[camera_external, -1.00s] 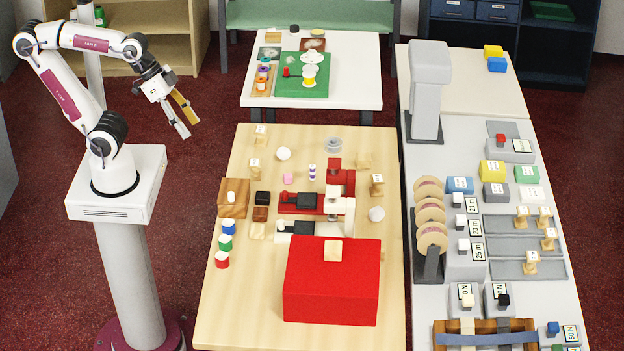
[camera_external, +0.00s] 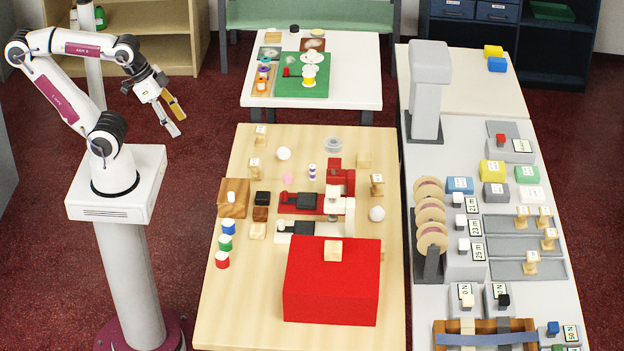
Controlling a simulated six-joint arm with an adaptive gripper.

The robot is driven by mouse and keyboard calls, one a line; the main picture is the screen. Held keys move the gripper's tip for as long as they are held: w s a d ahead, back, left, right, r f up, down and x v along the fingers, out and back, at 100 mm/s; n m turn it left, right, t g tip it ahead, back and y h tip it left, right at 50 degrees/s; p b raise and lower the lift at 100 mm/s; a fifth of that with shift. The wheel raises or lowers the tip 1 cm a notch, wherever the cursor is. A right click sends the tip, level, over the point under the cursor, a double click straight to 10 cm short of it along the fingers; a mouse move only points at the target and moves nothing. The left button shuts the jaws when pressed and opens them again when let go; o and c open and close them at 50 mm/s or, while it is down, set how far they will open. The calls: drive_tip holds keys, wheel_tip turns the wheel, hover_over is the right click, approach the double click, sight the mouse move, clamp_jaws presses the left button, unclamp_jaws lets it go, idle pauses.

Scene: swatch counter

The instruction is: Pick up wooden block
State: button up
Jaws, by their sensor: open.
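My gripper (camera_external: 177,121) is open and empty. It hangs in the air beyond the left far corner of the light wooden table, apart from everything on it. Several wooden blocks are in view, and I cannot tell which one the task names. One pale block (camera_external: 333,251) sits on top of the large red box (camera_external: 332,288). A small pale block (camera_external: 258,231) lies left of the middle, close to a brown block (camera_external: 261,214) and a black block (camera_external: 262,198).
A larger brown wooden block (camera_external: 233,198) with a white peg stands at the table's left edge. Red and white machines (camera_external: 337,180) fill the middle. Colored spools (camera_external: 226,228) line the left side. The table (camera_external: 235,310) is bare at the front left.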

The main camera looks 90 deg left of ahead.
drive_tip(key=w+a+r+n+t+y, duration=0.1)
drive_tip(key=w+a, duration=0.2)
drive_tip(key=w, duration=0.6)
drive_tip(key=w+a+r+t+y, duration=0.15)
drive_tip(key=w+a, duration=0.25)
drive_tip(key=w, duration=0.5)
drive_tip(key=t+h, duration=0.2)
drive_tip(key=t, duration=0.4)
hover_over(364, 160)
drive_tip(key=s+a, duration=0.2)
drive_tip(key=s, duration=0.2)
wheel_tip(364, 160, down, 22)
drive_tip(key=shift+s+r+g, duration=0.1)
drive_tip(key=shift+r+g, duration=0.05)
drive_tip(key=shift+g, duration=0.1)
drive_tip(key=shift+f, duration=1.8)
drive_tip(key=shift+f, duration=0.15)
